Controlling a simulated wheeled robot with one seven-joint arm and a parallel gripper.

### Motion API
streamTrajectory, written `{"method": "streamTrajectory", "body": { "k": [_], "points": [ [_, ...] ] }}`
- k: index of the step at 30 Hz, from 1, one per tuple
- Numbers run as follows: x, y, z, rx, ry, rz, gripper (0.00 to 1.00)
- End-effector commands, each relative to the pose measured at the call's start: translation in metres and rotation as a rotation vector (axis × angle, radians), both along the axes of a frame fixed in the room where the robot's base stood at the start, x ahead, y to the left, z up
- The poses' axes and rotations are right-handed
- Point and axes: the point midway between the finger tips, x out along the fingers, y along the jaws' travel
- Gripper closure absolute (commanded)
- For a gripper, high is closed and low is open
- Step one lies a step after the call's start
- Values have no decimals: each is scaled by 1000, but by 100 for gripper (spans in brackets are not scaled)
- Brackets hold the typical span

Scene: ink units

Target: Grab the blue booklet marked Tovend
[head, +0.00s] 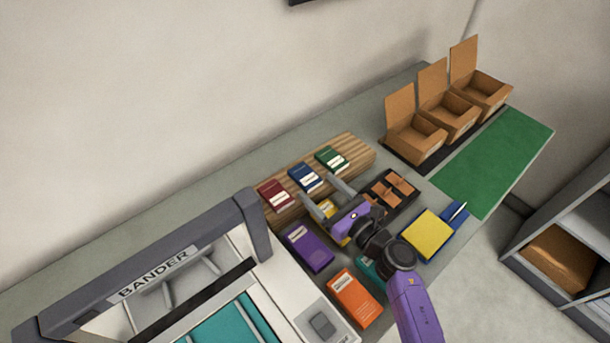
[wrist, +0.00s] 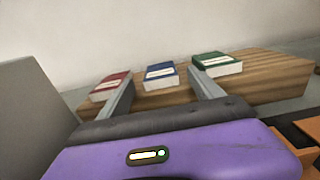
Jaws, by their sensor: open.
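The blue booklet (head: 306,176) lies on a striped wooden block, between a red booklet (head: 275,195) and a green booklet (head: 331,159). Its white label is too small to read. In the wrist view the blue booklet (wrist: 160,76) shows ahead, between my two fingers. My gripper (head: 327,198) is open and empty, its fingers pointing toward the block, with the blue booklet beyond the fingertips. In the wrist view my gripper (wrist: 160,88) has a finger on each side, the right one overlapping the front of the green booklet (wrist: 216,64) in the picture.
A machine marked BANDER (head: 155,272) stands at left. A dark tray (head: 401,206) with small brown boxes is at right. Open cartons (head: 416,143) and a green mat (head: 497,163) lie beyond.

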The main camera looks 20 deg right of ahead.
Motion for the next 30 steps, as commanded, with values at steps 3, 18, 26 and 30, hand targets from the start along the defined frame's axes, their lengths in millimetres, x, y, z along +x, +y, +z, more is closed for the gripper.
{"method": "streamTrajectory", "body": {
  "k": [3, 18, 26, 30],
  "points": [
    [18, 5, 2, 1, -2, 0, 25],
    [30, 10, 0, 0, 0, 0, 44],
    [30, 9, 1, 0, -1, 0, 91],
    [30, 9, 1, 0, -1, 0, 91]
  ]
}}
